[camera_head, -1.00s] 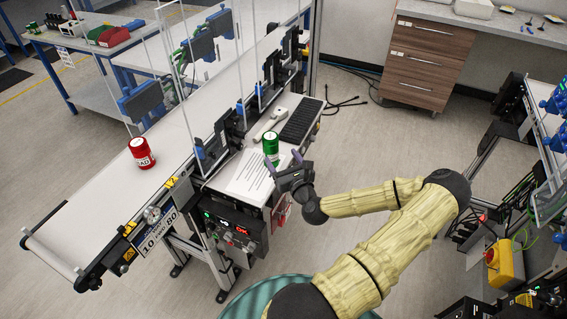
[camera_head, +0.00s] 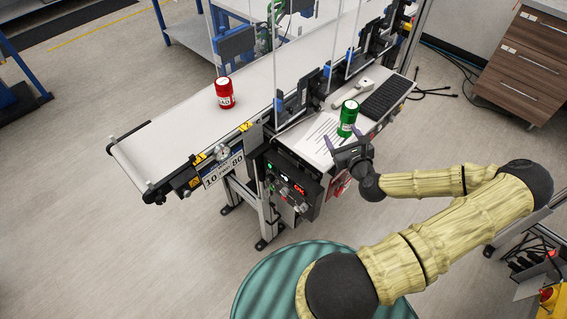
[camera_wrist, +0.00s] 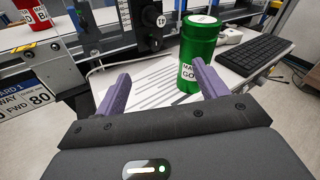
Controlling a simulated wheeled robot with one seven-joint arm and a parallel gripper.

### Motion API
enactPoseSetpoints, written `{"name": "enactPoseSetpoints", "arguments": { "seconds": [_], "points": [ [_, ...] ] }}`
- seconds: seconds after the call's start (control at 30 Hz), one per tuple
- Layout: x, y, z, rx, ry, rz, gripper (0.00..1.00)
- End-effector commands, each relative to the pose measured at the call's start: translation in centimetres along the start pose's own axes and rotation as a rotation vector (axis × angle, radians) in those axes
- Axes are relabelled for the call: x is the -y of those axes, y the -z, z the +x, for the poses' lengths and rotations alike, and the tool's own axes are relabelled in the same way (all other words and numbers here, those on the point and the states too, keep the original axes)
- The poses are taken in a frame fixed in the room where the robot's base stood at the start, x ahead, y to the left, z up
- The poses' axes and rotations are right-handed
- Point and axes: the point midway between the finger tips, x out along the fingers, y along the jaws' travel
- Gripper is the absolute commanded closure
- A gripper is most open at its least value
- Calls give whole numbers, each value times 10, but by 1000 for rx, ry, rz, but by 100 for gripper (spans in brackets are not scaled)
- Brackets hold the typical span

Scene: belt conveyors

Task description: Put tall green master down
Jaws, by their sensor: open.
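The tall green master (camera_head: 348,118) is a green cylinder with a white label and pale top. It stands upright on the side shelf of the conveyor, at the edge of a printed sheet. It also shows in the wrist view (camera_wrist: 198,50), just beyond my right finger. My gripper (camera_head: 352,143) is open and empty, close in front of the green master; in the wrist view its two purple fingers (camera_wrist: 158,88) are spread. The green master's lower edge is partly behind the right finger there, and I cannot tell whether they touch.
A red can (camera_head: 225,93) stands on the white belt (camera_head: 185,120). On the shelf are the printed sheet (camera_head: 318,137), a black keyboard (camera_head: 387,97) and a white handheld device (camera_head: 352,93). Clear guard panels and dark sensor mounts (camera_head: 292,105) stand between belt and shelf.

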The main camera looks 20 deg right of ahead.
Motion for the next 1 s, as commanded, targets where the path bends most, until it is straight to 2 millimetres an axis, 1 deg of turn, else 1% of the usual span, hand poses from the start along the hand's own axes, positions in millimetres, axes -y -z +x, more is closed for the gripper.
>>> {"name": "enactPoseSetpoints", "arguments": {
  "seconds": [0.03, 0.07, 0.1, 0.2, 0.3, 0.4, 0.53, 0.67, 0.8, 0.87, 1.0],
  "points": [
    [-22, 1, 5, -42, -85, -103, 28],
    [-35, 4, 6, -69, -134, -169, 28],
    [-51, 8, 7, -103, -203, -260, 28],
    [-85, 16, 4, -172, -365, -481, 28],
    [-110, 22, -2, -219, -516, -695, 28],
    [-130, 25, -11, -252, -667, -913, 28],
    [-149, 22, -26, -270, -857, -1198, 28],
    [-160, 11, -41, -264, -1031, -1465, 28],
    [-169, -9, -58, -231, -1198, -1730, 28],
    [-172, -20, -65, -208, -1264, -1835, 28],
    [-182, -50, -84, -134, -1403, -2059, 28]
  ]
}}
